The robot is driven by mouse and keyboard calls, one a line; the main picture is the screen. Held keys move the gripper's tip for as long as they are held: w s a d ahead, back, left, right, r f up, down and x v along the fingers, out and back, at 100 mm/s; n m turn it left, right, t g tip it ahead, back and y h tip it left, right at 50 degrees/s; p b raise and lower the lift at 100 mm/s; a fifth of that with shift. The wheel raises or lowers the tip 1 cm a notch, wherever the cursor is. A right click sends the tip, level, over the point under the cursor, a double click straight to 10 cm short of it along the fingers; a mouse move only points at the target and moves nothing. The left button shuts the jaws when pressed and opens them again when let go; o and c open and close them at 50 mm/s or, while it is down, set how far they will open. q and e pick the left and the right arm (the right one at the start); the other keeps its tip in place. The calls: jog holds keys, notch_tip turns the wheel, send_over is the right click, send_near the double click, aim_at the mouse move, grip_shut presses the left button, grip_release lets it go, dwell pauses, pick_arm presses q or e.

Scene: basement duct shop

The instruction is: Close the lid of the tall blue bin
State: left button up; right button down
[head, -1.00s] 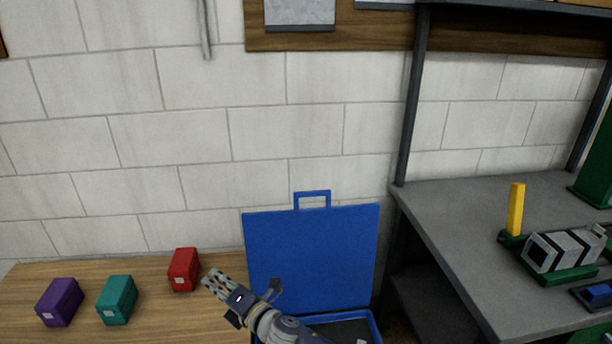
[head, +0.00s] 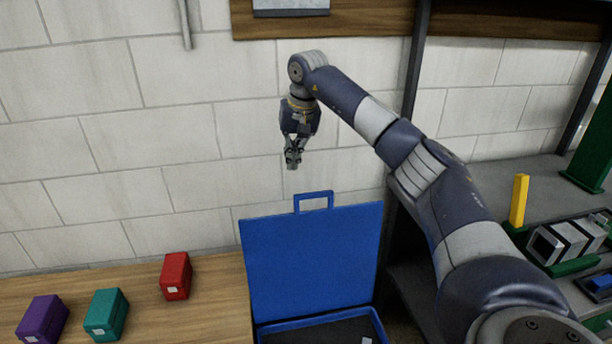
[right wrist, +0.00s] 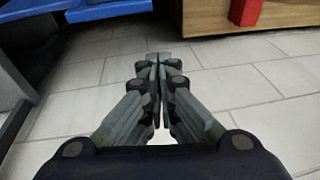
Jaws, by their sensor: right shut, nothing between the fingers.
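The tall blue bin (head: 268,335) stands between the wooden bench and the grey workbench, and only its top shows. Its blue lid (head: 312,262) stands open, raised upright at the back, with a handle loop (head: 314,201) on its top edge. My right gripper (head: 292,162) is shut and empty, pointing down above the lid's top edge and a little left of the handle, apart from it. In the right wrist view its fingers (right wrist: 158,65) meet over floor tiles, with blue surfaces at the upper left. My left gripper is not in view.
The wooden bench (head: 205,320) at left holds a purple box (head: 42,320), a teal box (head: 106,315) and a red box (head: 176,276). The grey workbench (head: 490,185) at right carries a yellow block (head: 519,200) and green-based parts. A block wall stands behind.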

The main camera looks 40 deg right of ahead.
jog(key=s+d+r+h, duration=0.1)
jog(key=s+d+r, duration=0.1)
jog(key=d, duration=0.2)
notch_tip(320, 180, down, 9)
jog(key=s+g+p, duration=0.1)
jog(key=p, duration=0.2)
jog(key=shift+s+a+p, duration=0.35)
jog(key=shift+s+a, duration=0.05)
jog(key=shift+r, duration=0.15)
jog(key=shift+s, duration=0.1)
